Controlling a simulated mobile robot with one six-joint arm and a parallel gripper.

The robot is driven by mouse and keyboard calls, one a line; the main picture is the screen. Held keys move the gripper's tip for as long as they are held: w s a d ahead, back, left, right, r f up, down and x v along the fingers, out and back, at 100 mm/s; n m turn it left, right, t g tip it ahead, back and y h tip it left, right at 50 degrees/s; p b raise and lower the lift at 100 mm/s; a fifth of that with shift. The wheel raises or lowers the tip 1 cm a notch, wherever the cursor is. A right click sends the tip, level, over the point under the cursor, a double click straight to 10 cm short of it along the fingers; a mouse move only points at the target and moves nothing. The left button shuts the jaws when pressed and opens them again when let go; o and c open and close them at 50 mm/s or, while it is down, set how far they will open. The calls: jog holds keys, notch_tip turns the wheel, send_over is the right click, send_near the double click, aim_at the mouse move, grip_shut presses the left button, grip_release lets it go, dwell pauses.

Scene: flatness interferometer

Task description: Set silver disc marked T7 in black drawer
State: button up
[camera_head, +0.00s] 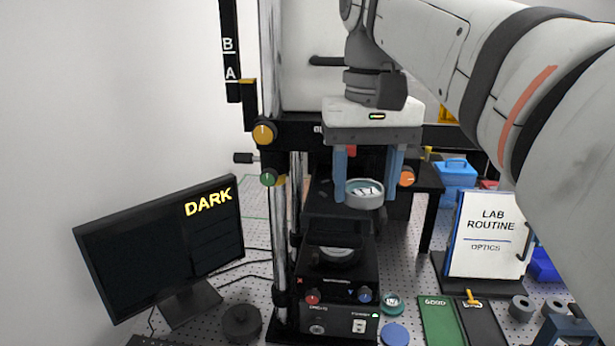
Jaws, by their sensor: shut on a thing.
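My gripper (365,197) is shut on a silver disc (364,200) with a teal ring and a white label; the label's marks are small and tilted, so I cannot read T7 for sure. It holds the disc in the air, roughly level, between two blue fingers. Below and slightly left is the black instrument (340,320). Its upper part looks like a black drawer (316,268), with a round, pale-centred seat or piece (338,254) in it. I cannot tell whether that is an empty seat or another disc. The disc is clear of it.
A monitor (160,250) reading DARK stands left. A dark round weight (241,323), a teal labelled disc (391,303) and a blue disc (395,334) lie around the instrument. Green (440,322) and black trays lie right, by a LAB ROUTINE board (487,235). A metal post (281,220) stands close left.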

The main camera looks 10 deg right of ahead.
jog(key=w+p, duration=0.1)
jog(key=w, duration=0.6)
jog(key=shift+a+f, duration=0.1)
jog(key=shift+a, duration=0.05)
jog(key=shift+w+a+p, duration=0.1)
jog(key=shift+w+p, duration=0.5)
jog(key=shift+w, duration=0.65)
jog(key=shift+w+f+b, duration=0.25)
jog(key=shift+f+b, duration=0.25)
jog(key=shift+f, duration=0.25)
jog(key=shift+f+b, duration=0.3)
jog(key=shift+f, duration=0.2)
